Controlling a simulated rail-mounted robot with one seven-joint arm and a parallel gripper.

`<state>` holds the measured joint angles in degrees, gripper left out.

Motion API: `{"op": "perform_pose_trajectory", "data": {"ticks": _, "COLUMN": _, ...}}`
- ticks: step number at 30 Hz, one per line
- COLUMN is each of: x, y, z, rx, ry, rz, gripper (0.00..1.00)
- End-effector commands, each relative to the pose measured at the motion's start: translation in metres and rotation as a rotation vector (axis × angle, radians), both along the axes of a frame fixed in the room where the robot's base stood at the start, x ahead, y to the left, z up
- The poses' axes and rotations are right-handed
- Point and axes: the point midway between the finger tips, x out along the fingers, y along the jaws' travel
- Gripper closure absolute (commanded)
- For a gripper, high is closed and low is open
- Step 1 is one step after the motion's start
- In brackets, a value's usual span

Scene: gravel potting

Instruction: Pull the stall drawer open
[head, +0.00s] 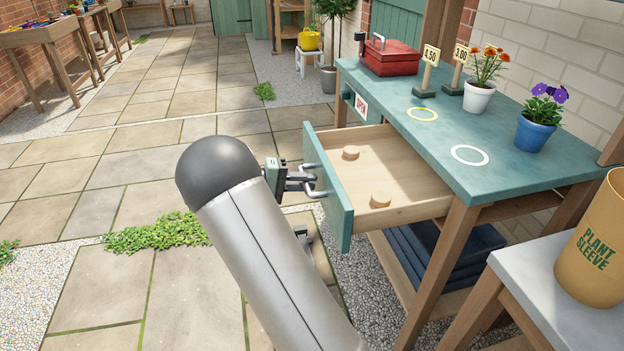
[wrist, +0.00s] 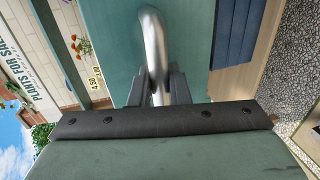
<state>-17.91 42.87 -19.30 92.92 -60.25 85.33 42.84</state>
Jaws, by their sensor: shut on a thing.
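The stall drawer (head: 385,185) stands pulled out from under the green stall top, its wooden inside in view. Two small round wooden pieces (head: 351,153) lie in it. Its green front carries a metal bar handle (head: 314,178). My gripper (head: 306,182) is shut on this handle at the drawer's outer face. In the wrist view the handle (wrist: 154,45) runs down between the two dark fingers (wrist: 160,92), with the green drawer front (wrist: 112,40) behind it. The gripper's body hides the handle's lower end there.
The stall top (head: 440,140) holds a red box (head: 389,57), price signs (head: 430,62), an orange-flowered pot (head: 478,97) and a blue pot (head: 534,134). A side table (head: 560,310) with a yellow plant sleeve (head: 597,245) stands at front right.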

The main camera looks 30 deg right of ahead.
Motion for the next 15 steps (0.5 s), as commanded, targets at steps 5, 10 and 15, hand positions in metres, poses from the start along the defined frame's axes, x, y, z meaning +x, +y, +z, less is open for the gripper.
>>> {"op": "perform_pose_trajectory", "data": {"ticks": 5, "x": 0.0015, "y": 0.0067, "z": 0.0001, "rx": -0.001, "ry": 0.0, "rz": -0.005, "gripper": 1.0}}
{"op": "perform_pose_trajectory", "data": {"ticks": 10, "x": 0.0016, "y": 0.0072, "z": 0.0001, "rx": -0.001, "ry": 0.0, "rz": -0.006, "gripper": 1.0}}
{"op": "perform_pose_trajectory", "data": {"ticks": 15, "x": 0.0016, "y": 0.0069, "z": 0.0002, "rx": -0.001, "ry": 0.0, "rz": -0.006, "gripper": 1.0}}
